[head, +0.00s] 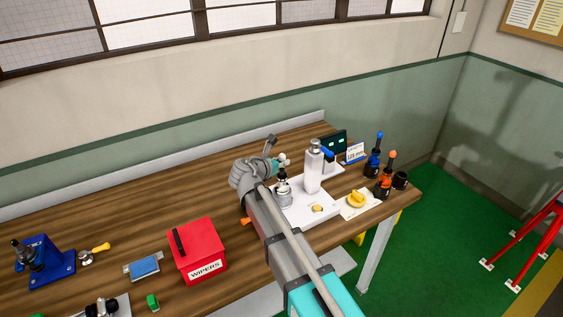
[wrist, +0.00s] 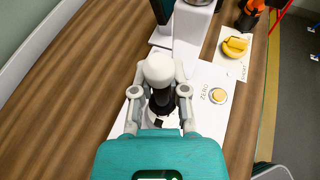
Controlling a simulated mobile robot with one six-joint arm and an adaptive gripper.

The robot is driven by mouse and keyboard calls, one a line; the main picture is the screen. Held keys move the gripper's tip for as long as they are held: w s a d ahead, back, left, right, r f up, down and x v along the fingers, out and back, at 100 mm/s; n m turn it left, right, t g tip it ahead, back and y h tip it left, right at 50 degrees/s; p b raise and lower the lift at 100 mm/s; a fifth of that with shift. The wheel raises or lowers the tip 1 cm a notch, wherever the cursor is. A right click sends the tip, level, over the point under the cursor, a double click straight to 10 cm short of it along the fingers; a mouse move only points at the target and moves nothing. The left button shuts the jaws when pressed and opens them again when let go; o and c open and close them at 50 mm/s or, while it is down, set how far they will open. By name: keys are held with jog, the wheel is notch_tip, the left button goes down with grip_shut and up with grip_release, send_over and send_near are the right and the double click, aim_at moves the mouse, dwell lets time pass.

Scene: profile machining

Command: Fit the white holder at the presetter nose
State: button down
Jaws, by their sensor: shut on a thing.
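My gripper (wrist: 161,93) is shut on the white holder (wrist: 159,68), whose rounded white end shows between the fingers in the wrist view. In the head view my gripper (head: 279,162) is at the left side of the presetter, close to its grey nose (head: 284,198). A dark part (head: 282,175) shows above the nose, and a dark part (wrist: 162,101) also shows below the white end in the wrist view. The presetter has a white base (head: 325,211) and column (head: 313,170). Whether the holder touches the nose is hidden.
A red wipers box (head: 197,252) stands to the left on the wooden bench. Behind the column are a dark screen (head: 335,143) and a small sign (head: 356,153). To the right are a yellow piece (head: 357,198) and blue (head: 375,160) and orange (head: 385,180) tools.

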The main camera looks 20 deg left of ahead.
jog(key=c, duration=0.6)
grip_release()
jog(key=shift+o, duration=0.2)
jog(key=shift+r, duration=0.15)
